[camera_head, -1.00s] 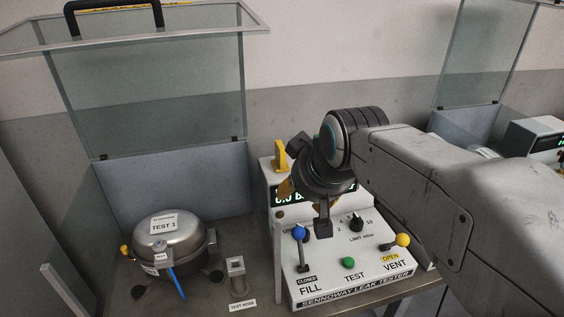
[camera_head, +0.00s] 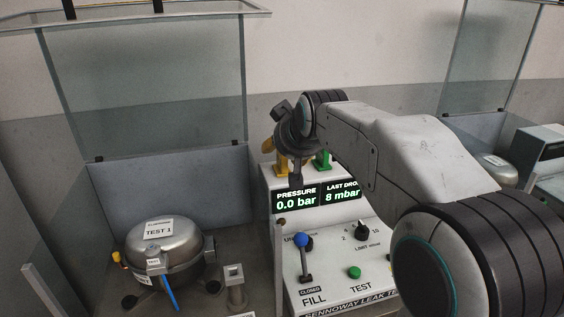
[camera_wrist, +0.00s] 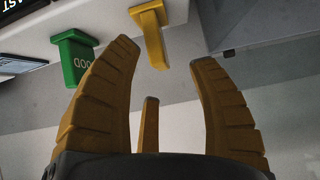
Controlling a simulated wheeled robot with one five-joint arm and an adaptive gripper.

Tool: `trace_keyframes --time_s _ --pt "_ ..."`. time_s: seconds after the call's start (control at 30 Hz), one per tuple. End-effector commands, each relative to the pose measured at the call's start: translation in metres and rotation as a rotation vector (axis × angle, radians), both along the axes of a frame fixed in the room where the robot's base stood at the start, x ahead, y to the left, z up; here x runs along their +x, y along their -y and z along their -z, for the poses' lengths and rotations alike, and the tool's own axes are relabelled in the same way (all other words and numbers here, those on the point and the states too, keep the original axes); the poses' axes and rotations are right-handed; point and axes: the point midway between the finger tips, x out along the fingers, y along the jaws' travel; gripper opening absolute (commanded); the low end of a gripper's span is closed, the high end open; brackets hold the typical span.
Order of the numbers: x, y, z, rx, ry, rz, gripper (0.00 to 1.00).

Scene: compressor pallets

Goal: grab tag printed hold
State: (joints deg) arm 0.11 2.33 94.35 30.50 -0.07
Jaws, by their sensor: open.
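A yellow tag (camera_wrist: 150,35) stands at the top back of the leak tester; no print on it is readable in either view. It also shows in the head view (camera_head: 282,166), just below my gripper. A green tag (camera_wrist: 74,58) beside it reads GOOD, upside down in the wrist view; it shows in the head view too (camera_head: 323,159). My gripper (camera_wrist: 165,56) is open and empty, its yellow fingers pointing toward the yellow tag. In the wrist view the tag lies between and beyond the fingertips, nearer the left finger. In the head view, my wrist partly hides the fingers (camera_head: 268,146).
The leak tester (camera_head: 330,268) has a lit display (camera_head: 318,197), a blue-knobbed lever (camera_head: 302,242) and a green button (camera_head: 354,272). A compressor (camera_head: 165,250) marked TEST 1 stands at left. A clear guard panel (camera_head: 150,90) rises behind it.

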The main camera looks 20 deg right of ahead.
Motion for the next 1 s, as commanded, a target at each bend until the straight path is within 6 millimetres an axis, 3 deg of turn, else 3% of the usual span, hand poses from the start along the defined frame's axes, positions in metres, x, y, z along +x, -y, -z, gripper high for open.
trace_keyframes --time_s 0.3,0.67,1.0 --pt "0.026 0.004 0.022 -0.003 -0.002 0.004 0.54" --pt "0.030 0.003 0.025 -0.003 -0.001 0.004 0.57" --pt "0.030 0.003 0.024 -0.003 -0.001 0.004 0.27"
